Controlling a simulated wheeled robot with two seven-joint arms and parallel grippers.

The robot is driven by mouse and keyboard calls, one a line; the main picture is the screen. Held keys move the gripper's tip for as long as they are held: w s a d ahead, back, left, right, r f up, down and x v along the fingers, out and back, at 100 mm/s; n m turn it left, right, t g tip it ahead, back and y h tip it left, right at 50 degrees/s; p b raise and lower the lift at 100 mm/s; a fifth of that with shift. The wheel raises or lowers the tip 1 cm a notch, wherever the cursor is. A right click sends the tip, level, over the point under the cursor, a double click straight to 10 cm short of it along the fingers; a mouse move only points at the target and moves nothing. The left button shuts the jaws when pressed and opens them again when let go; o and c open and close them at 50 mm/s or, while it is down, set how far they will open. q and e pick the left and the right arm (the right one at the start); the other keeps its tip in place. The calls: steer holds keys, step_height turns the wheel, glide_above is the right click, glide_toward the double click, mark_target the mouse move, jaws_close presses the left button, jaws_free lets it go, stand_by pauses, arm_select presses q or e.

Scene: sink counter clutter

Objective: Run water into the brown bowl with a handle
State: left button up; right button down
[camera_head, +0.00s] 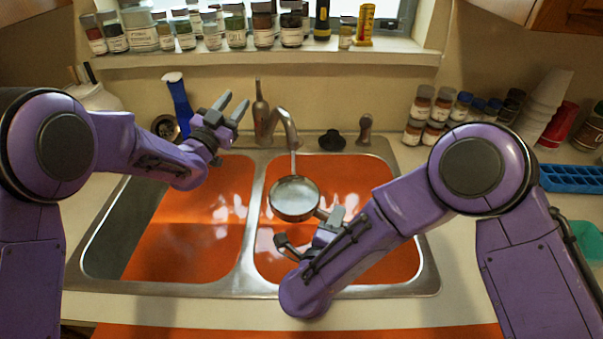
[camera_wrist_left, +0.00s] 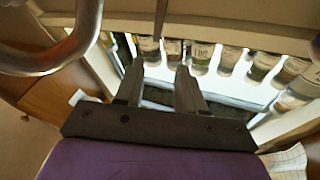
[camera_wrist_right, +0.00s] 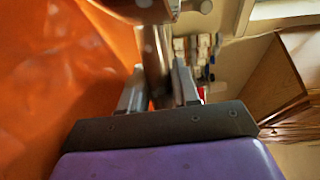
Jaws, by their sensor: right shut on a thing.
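The brown bowl with a handle (camera_head: 294,199) is over the right sink basin, under the faucet (camera_head: 284,122). A thin stream of water (camera_head: 293,161) runs from the spout down to the bowl's back edge; the water level inside is unclear. My right gripper (camera_head: 309,229) is shut on the bowl's handle (camera_wrist_right: 157,75), which shows between its fingers in the right wrist view. My left gripper (camera_head: 234,108) is open and empty, left of the faucet and above the sink's back rim. The faucet's curved metal also shows in the left wrist view (camera_wrist_left: 88,35).
The left basin (camera_head: 190,235) is empty with an orange floor. Several jars (camera_head: 235,30) line the windowsill. Spice jars (camera_head: 434,112), stacked cups (camera_head: 548,92) and a blue tray (camera_head: 570,178) crowd the right counter.

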mark_target(257, 85)
arm_select(q)
steer(key=shift+m+t+h, duration=0.3)
steer(key=shift+t+h, duration=0.1)
steer(key=shift+h, duration=0.4)
steer(key=w+d, duration=0.1)
steer(key=w, duration=0.2)
steer(key=w+d, duration=0.2)
steer(key=w, duration=0.1)
steer(key=w+d, duration=0.1)
steer(key=w, duration=0.3)
steer(key=shift+d, duration=0.15)
steer(key=shift+w+d+r, duration=0.25)
steer(key=shift+w+r, duration=0.05)
